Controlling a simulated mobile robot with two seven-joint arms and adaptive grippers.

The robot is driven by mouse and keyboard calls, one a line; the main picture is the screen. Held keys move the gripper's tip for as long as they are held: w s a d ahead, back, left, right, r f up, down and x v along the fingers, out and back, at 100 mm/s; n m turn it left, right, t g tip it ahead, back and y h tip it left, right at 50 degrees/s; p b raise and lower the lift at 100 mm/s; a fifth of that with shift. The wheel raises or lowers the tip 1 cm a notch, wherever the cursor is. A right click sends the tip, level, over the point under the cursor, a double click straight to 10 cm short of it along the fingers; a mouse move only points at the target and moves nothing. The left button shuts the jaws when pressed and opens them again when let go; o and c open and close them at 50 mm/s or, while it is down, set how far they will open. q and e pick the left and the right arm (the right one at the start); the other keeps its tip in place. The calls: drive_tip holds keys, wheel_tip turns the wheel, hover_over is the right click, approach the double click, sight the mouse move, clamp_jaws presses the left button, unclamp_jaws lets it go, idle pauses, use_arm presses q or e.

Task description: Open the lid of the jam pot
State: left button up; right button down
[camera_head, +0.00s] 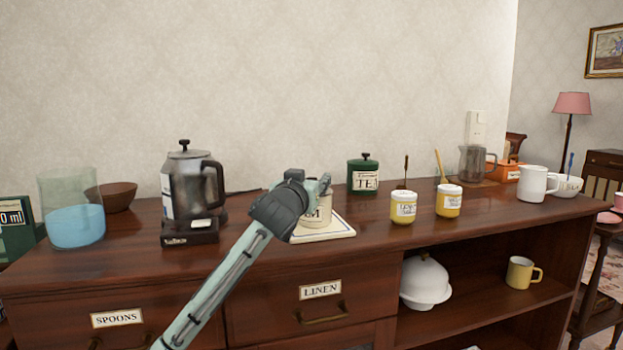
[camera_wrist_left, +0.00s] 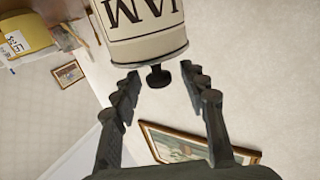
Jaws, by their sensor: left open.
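The jam pot (camera_head: 320,214) is a cream pot with a dark-lettered label, standing on a pale square board (camera_head: 335,229) on the counter. My left gripper (camera_head: 323,183) is at its top and hides part of the pot and its lid in the head view. In the left wrist view the jam pot (camera_wrist_left: 145,48) appears upside down, with its dark lid knob (camera_wrist_left: 159,76) pointing down the picture. The open fingers of my left gripper (camera_wrist_left: 160,73) are on either side of the knob. I cannot tell whether they touch it. My right gripper is not in view.
A kettle on its base (camera_head: 189,195) stands left of the jam pot. A green tea tin (camera_head: 363,176) stands behind right, and two yellow-bottomed jars (camera_head: 404,208) stand to the right. The front strip of the counter (camera_head: 360,255) is clear.

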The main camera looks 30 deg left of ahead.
use_arm(q)
drive_tip(key=shift+w, duration=0.15)
drive_tip(key=shift+a, duration=0.1)
drive_tip(key=shift+c, duration=0.5)
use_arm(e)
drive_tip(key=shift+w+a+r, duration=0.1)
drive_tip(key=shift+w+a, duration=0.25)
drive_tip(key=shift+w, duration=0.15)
use_arm(q)
clamp_jaws()
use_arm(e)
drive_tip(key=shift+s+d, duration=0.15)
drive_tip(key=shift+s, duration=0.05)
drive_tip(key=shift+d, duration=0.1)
use_arm(q)
drive_tip(key=shift+w, duration=0.1)
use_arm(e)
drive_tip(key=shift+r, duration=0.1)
